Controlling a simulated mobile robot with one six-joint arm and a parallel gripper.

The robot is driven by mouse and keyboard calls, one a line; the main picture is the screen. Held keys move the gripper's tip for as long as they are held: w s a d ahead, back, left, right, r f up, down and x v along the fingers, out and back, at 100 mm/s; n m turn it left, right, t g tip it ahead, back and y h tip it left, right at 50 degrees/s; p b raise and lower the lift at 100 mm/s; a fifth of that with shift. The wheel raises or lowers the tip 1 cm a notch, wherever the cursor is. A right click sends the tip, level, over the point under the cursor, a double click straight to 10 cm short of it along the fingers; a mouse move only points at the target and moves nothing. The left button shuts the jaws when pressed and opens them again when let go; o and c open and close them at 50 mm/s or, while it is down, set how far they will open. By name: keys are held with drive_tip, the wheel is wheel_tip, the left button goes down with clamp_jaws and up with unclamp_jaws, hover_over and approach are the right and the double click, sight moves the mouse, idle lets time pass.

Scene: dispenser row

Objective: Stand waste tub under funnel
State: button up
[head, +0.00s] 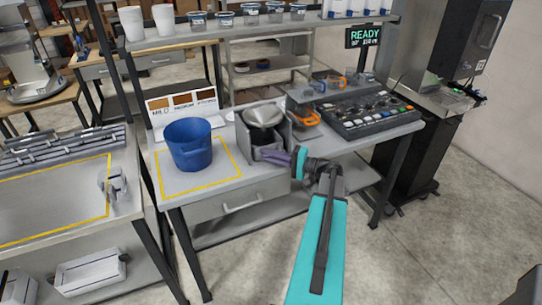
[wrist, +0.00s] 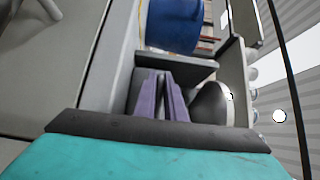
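The blue waste tub (head: 188,148) stands upright inside a yellow square outline on the bench. It also shows at the top of the wrist view (wrist: 174,25). A round metal funnel (head: 263,114) sits on top of a grey open-fronted stand (head: 243,143) to the right of the tub. A rounded grey part that looks like the funnel (wrist: 207,103) shows in the wrist view. My gripper (head: 277,156) has purple fingers and is at the stand's open front, below the funnel. Its fingers (wrist: 160,78) are close together with nothing visible between them. The stand's inside is partly hidden.
A button panel (head: 370,113) and an orange cup (head: 304,116) are right of the stand. A card with brown swatches (head: 183,105) stands behind the tub. A shelf (head: 260,27) with cups hangs above. Bare bench shows around the tub.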

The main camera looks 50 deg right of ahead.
drive_tip(key=o, duration=0.4)
drive_tip(key=shift+r, duration=0.15)
drive_tip(key=b+v, duration=0.3)
drive_tip(key=v, duration=0.9)
drive_tip(key=shift+s, duration=0.15)
idle(0.7)
